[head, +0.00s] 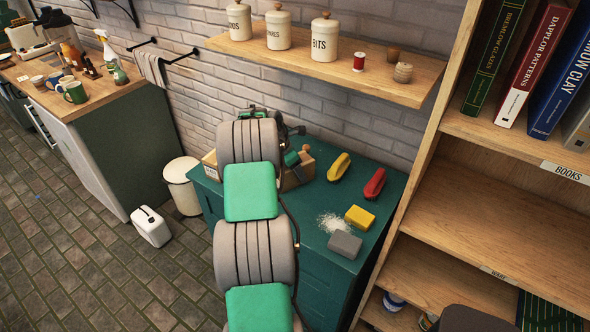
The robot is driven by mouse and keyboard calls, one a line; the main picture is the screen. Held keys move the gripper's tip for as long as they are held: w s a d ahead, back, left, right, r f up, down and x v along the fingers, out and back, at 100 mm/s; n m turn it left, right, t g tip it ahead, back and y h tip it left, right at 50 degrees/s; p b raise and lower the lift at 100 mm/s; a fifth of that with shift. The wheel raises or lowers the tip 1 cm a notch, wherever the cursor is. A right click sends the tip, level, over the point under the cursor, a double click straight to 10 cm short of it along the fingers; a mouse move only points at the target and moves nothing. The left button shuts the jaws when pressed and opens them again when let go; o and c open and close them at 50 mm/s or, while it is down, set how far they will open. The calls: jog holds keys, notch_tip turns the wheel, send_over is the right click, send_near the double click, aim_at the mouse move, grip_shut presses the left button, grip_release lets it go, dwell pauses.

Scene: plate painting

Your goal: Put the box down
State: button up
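A light wooden box (299,178) with a label is at the back of the green cabinet top, largely hidden behind my arm. Its left end shows to the left of the arm, and dark green and brown items show at its right part. I cannot tell whether it rests on the top or is held just above it. Dark parts of my wrist and gripper (291,131) show above the box. The fingers are hidden, so their grip on the box cannot be seen.
On the green cabinet (318,267) lie a yellow brush (339,167), a red brush (375,184), a yellow sponge (360,216), a grey block (345,244) and white powder (333,222). A shelf (330,68) with canisters hangs above. A bookcase (480,190) stands right.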

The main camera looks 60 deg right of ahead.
jog(key=o, duration=0.3)
jog(key=shift+r, duration=0.1)
